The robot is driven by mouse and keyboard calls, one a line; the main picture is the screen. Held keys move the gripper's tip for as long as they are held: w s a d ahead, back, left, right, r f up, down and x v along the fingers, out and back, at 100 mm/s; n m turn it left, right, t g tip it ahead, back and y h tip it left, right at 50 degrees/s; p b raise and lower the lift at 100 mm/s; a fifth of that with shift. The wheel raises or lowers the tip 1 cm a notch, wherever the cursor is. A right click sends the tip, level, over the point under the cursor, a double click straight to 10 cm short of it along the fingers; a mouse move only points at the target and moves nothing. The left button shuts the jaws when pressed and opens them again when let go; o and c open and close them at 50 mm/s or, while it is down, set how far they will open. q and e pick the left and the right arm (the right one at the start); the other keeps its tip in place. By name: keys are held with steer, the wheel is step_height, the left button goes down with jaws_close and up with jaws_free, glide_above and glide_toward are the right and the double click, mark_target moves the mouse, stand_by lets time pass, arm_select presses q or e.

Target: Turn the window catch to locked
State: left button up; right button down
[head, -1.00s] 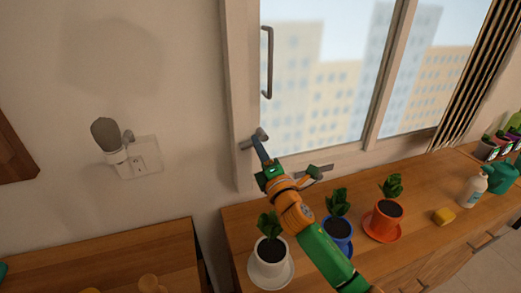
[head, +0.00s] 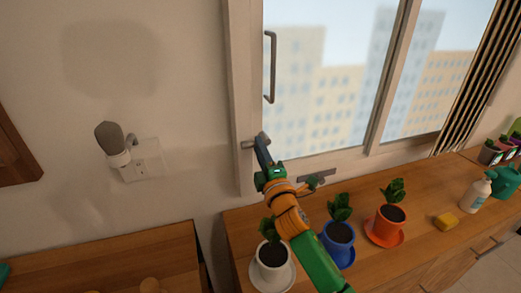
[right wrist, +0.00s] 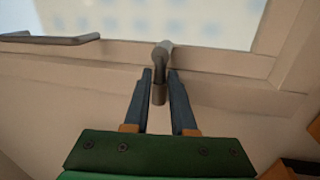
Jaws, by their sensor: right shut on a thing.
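The grey window catch (head: 248,144) sits on the white window frame's left upright, below the long pull handle. My right gripper (head: 262,147) reaches up to it from below, and its dark fingers partly cover it. In the right wrist view the catch's short lever (right wrist: 159,92) lies between the two fingers of my right gripper (right wrist: 160,77), which is shut on it. The lever points toward the gripper's palm there. My left gripper is not in view.
A yellow sponge (head: 445,221) and a white bottle (head: 474,193) are farther right. A night light (head: 115,142) is plugged in at left.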

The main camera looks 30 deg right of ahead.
steer(key=shift+r, duration=0.3)
steer(key=c, duration=1)
jaws_free()
steer(key=shift+c, duration=0.2)
steer(key=shift+o, duration=1.4)
steer(key=shift+w+f, duration=0.1)
steer(key=shift+f, duration=0.05)
steer(key=b+v, duration=0.1)
steer(key=v, duration=0.6)
steer(key=shift+b, duration=0.3)
